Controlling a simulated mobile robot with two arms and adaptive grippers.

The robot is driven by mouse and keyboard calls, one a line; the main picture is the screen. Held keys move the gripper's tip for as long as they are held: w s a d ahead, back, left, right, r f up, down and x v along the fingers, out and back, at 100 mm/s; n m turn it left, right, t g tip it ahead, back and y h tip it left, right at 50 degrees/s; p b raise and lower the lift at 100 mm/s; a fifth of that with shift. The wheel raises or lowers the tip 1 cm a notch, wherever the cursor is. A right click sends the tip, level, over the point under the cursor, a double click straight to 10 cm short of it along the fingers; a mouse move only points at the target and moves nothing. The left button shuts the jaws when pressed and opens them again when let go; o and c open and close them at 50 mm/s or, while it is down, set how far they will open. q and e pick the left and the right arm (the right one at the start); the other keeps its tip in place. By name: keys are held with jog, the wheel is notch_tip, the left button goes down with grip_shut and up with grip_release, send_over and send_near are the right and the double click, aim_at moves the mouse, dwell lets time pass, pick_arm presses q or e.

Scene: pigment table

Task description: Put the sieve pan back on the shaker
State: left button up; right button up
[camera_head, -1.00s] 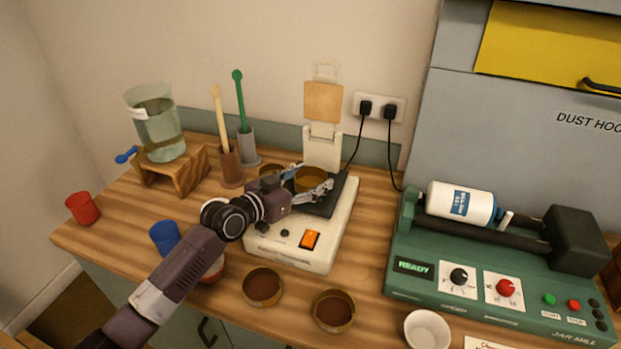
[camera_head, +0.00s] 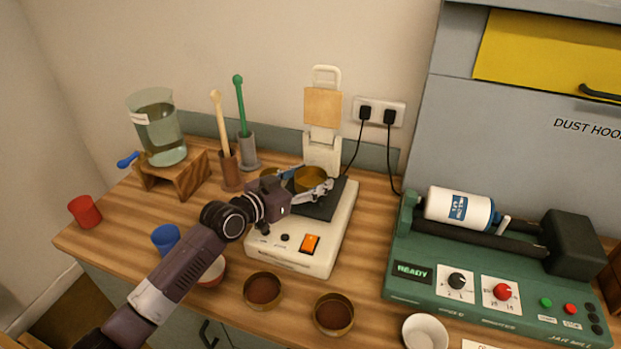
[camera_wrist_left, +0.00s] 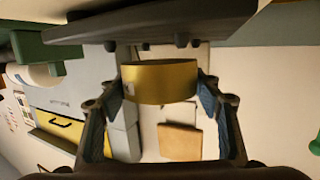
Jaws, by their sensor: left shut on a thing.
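The brass sieve pan (camera_head: 311,181) is round and shallow and sits between the fingers of my left gripper (camera_head: 308,179), which is shut on it. It is over the dark plate (camera_head: 316,208) of the cream shaker (camera_head: 318,247). In the left wrist view, which looks upside down, the pan (camera_wrist_left: 160,82) is between both fingers. I cannot tell whether the pan touches the plate. My right gripper is not in view.
Brown-filled brass pans (camera_head: 262,289) (camera_head: 333,313) and a white bowl (camera_head: 426,331) stand in front. The green jar mill (camera_head: 450,285) is right; a beaker (camera_head: 160,130) and blue cup (camera_head: 165,237) are left.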

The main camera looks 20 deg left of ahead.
aim_at(300, 189)
pick_arm(q)
jog(key=shift+f+b, duration=0.7)
jog(key=shift+f, duration=0.1)
dwell(0.5)
jog(key=o, duration=0.9)
jog(key=shift+o, duration=0.2)
jog(key=shift+p+v, duration=0.8)
jog(key=shift+v, duration=0.65)
jog(key=shift+p+v, duration=1.35)
jog(key=shift+v, duration=2.75)
